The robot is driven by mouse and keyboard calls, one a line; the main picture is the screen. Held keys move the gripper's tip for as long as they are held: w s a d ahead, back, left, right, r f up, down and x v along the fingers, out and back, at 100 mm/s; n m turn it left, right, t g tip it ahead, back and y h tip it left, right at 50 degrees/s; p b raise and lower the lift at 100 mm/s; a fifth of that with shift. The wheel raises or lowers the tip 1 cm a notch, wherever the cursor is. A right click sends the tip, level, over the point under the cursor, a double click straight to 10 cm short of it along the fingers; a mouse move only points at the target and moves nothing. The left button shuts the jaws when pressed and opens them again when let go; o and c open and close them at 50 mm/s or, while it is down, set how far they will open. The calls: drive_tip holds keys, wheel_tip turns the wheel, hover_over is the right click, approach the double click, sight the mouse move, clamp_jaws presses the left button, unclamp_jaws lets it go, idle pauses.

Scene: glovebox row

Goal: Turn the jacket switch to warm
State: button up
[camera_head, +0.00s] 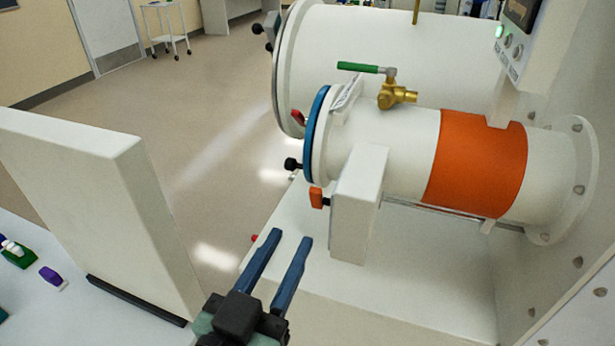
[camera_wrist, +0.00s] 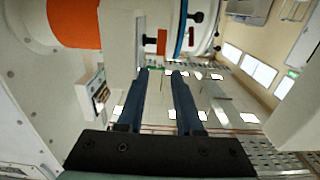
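An orange jacket (camera_head: 477,163) wraps the smaller white cylinder; it also shows in the wrist view (camera_wrist: 75,22). A white box (camera_head: 359,205) stands in front of this cylinder, with a small orange-red lever (camera_head: 316,197) on its left side. The lever also shows in the wrist view (camera_wrist: 162,42). I cannot tell whether this lever is the jacket switch, or read any warm mark. My gripper (camera_head: 291,237) is open and empty, its blue fingers apart, below and left of the box. The fingers also show in the wrist view (camera_wrist: 160,71).
A control panel (camera_head: 510,45) with several round buttons hangs at the upper right. A green-handled brass valve (camera_head: 398,94) sits on top of the small cylinder. A larger cylinder (camera_head: 400,45) lies behind. A white upright panel (camera_head: 95,200) stands left; open floor lies between.

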sight(314, 193)
drive_tip(key=p+x, duration=0.3)
drive_tip(key=x, duration=0.7)
drive_tip(key=shift+w+d, duration=0.1)
drive_tip(key=shift+w, duration=0.3)
drive_tip(key=shift+w+d+p, duration=0.25)
drive_tip(key=shift+w+p, duration=0.05)
drive_tip(key=shift+w, duration=0.4)
drive_tip(key=shift+c, duration=0.2)
drive_tip(key=shift+f, duration=0.1)
clamp_jaws()
